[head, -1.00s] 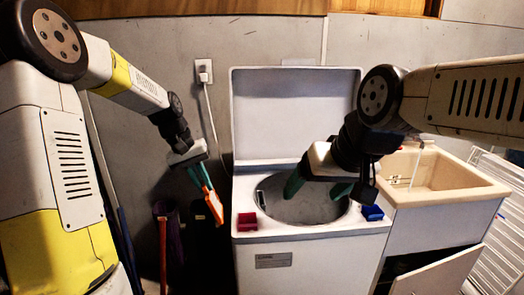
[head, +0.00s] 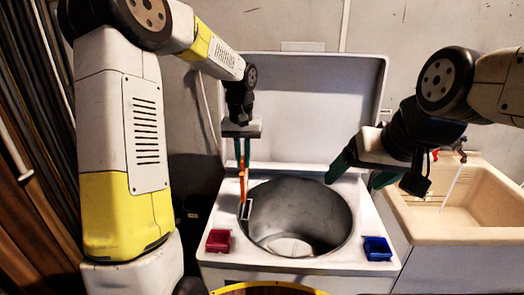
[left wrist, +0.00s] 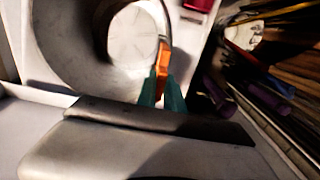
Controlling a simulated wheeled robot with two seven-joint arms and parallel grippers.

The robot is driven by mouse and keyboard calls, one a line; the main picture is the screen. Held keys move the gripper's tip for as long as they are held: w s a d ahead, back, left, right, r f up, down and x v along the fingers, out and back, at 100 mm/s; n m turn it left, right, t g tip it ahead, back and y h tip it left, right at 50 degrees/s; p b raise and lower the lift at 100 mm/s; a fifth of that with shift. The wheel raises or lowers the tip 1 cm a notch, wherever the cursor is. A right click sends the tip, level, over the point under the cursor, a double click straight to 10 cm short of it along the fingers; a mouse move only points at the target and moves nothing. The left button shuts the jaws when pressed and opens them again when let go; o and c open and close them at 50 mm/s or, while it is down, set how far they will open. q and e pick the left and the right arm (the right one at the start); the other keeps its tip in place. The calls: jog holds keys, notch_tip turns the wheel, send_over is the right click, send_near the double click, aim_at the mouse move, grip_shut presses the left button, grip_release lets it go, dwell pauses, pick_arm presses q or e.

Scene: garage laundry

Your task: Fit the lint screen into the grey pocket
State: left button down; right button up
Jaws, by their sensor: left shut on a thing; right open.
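The orange lint screen (head: 242,184) hangs upright between the green fingers of my left gripper (head: 242,160), which is shut on it. It also shows in the left wrist view (left wrist: 163,58) between the fingertips (left wrist: 161,88), with the drum behind. The grey pocket (head: 246,210) is a small pale-framed slot at the left rim of the washer's opening. The screen's lower end is just above the pocket in the head view; I cannot tell whether they touch. The pocket is not clear in the left wrist view. My right gripper (head: 360,174) is open and empty over the washer's right side.
The washer (head: 300,269) has its lid (head: 305,110) raised behind the open drum (head: 296,222). A red box (head: 218,240) sits at its front left corner and a blue box (head: 377,249) at its front right. A beige sink (head: 462,205) stands to the right.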

pick_arm(q)
jog(key=shift+w+d, duration=0.15)
jog(key=shift+r, duration=0.15)
notch_tip(320, 180, down, 16)
dwell(2.0)
jog(key=c, duration=1.4)
grip_release()
